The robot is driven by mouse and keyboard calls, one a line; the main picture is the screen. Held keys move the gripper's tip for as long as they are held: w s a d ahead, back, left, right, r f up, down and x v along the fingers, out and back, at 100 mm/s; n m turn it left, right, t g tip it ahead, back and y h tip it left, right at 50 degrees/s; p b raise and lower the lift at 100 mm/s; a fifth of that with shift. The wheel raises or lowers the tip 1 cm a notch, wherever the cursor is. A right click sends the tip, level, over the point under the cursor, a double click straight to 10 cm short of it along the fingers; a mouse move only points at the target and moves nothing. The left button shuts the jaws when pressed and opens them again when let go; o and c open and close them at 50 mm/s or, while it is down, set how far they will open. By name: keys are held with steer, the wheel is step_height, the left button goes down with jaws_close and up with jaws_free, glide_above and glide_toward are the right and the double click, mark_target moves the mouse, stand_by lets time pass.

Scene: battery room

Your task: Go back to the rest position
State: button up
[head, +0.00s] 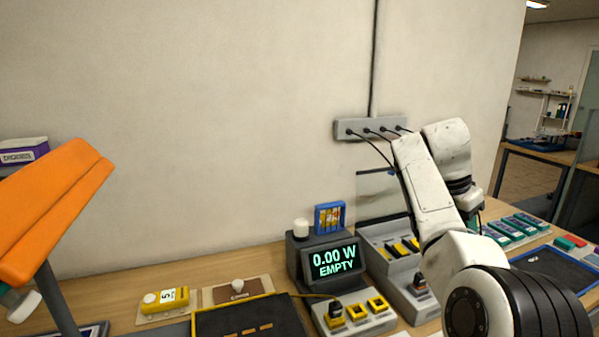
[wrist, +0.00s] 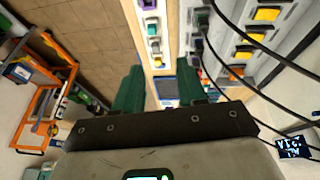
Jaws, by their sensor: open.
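My gripper (wrist: 160,82) shows in the wrist view as two dark green fingers standing well apart, with nothing between them. Beyond the gap are the bench edge and a small blue-framed item. In the head view my white arm is raised and bent over the right part of the workbench (head: 260,260), in front of the wall. The fingers are not clearly visible there; the arm's own links hide them.
A dark meter (head: 336,262) reads "0.00 W EMPTY". Grey charger units (head: 398,262) stand beside my arm. A power strip (head: 368,129) trails black cables close to the arm. A yellow battery (head: 172,299) lies left. An orange panel (head: 55,210) fills the left edge.

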steer(key=s+d+f+n, duration=0.1)
steer(key=s+f, duration=0.2)
steer(key=f, duration=0.6)
steer(key=s+f+n, duration=0.1)
steer(key=s+f, duration=0.3)
steer(key=f, duration=0.5)
steer(key=s+f+n+y, duration=0.1)
steer(key=s+f+n, duration=0.3)
steer(key=s+f, duration=0.85)
steer(key=s+a+f+n+y, duration=0.1)
steer(key=s+a+n, duration=0.2)
steer(key=s, duration=1.2)
steer(key=s+a+f+n+y, duration=0.2)
steer(key=s+a, duration=0.3)
steer(key=s, duration=0.9)
steer(key=shift+s+f+n, duration=0.15)
steer(key=shift+s+n, duration=0.25)
steer(key=shift+n, duration=0.4)
